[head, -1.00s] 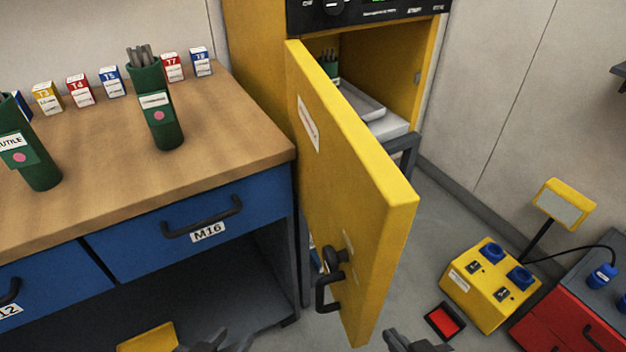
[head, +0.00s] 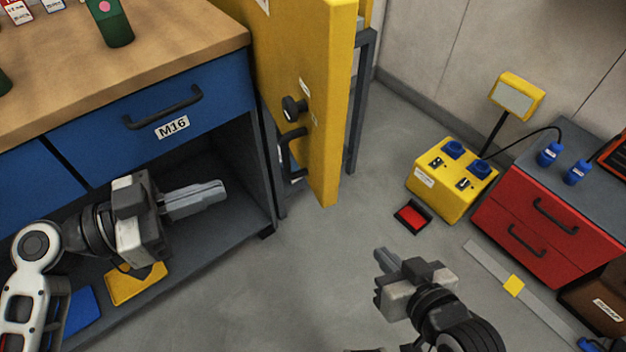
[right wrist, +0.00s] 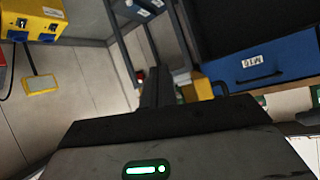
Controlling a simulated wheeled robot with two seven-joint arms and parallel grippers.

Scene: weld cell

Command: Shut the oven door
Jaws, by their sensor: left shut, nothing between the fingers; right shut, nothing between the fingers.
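The yellow oven door (head: 325,110) stands open in the head view, swung out towards me, its upper part cut off by the top edge. Its dark handle (head: 289,150) and a round knob (head: 294,106) are on its left-hand face. My left gripper (head: 222,188) is shut and empty, left of the door and in front of the workbench's open lower bay. My right gripper (head: 380,254) is shut and empty, low and to the right of the door, apart from it. In the right wrist view the gripper fingers (right wrist: 157,88) show dark and together.
The workbench with blue drawer M16 (head: 160,105) stands left of the door. A yellow socket box (head: 450,180), a red floor pedal (head: 412,215) and a red drawer cabinet (head: 545,225) stand at right. Grey floor lies clear below the door.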

